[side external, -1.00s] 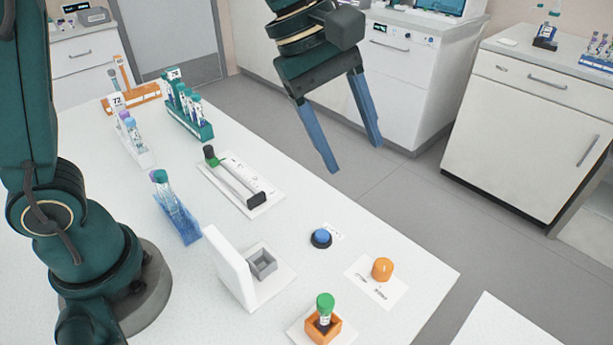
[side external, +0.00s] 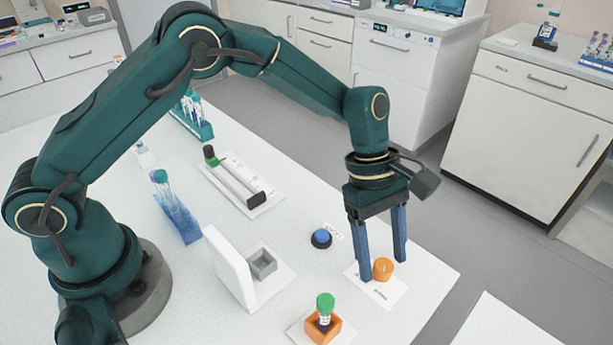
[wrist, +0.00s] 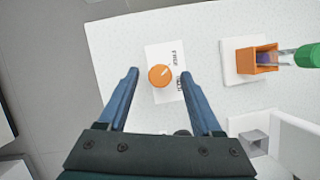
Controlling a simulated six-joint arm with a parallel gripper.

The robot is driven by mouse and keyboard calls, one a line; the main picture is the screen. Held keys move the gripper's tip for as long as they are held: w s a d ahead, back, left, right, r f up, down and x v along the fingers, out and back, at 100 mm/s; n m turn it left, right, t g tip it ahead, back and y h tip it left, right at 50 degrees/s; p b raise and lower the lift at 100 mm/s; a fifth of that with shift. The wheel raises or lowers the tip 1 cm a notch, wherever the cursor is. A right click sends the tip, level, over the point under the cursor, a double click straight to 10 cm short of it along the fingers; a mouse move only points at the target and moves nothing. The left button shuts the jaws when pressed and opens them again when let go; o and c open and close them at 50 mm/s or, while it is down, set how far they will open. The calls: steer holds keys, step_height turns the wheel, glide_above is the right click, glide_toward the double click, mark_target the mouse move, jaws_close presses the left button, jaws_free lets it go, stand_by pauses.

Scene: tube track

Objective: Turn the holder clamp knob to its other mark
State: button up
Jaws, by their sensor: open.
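The orange holder clamp knob (side external: 383,269) sits on a white printed card (side external: 392,297) near the table's right edge. In the wrist view the knob (wrist: 160,75) shows a short white pointer line toward its upper right, and two printed marks lie to its right on the card, too small to read surely. My gripper (side external: 383,270) is open and points down at the knob. In the wrist view its blue fingers (wrist: 160,72) stand on either side of the knob's line, with nothing between them gripped. I cannot tell the exact height of the fingertips.
A green-capped tube (side external: 325,308) stands in an orange holder (side external: 337,332) in front. A blue button (side external: 321,238) lies left of the knob. A white stand with a grey cup (side external: 262,264) is further left. The floor lies beyond the table edge.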

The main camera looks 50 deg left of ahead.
steer(key=shift+f, duration=0.2)
jaws_close()
steer(key=shift+m, duration=0.4)
steer(key=m+g, duration=0.1)
steer(key=m, duration=0.1)
steer(key=shift+w+d+m+y, duration=0.1)
steer(key=shift+w+m+y, duration=0.05)
steer(key=shift+m+y, duration=0.25)
steer(key=shift+m+g, duration=0.5)
steer(key=shift+m, duration=0.8)
steer(key=shift+m+g+y, duration=0.3)
steer(key=shift+m+y, duration=0.1)
steer(key=shift+m, duration=0.4)
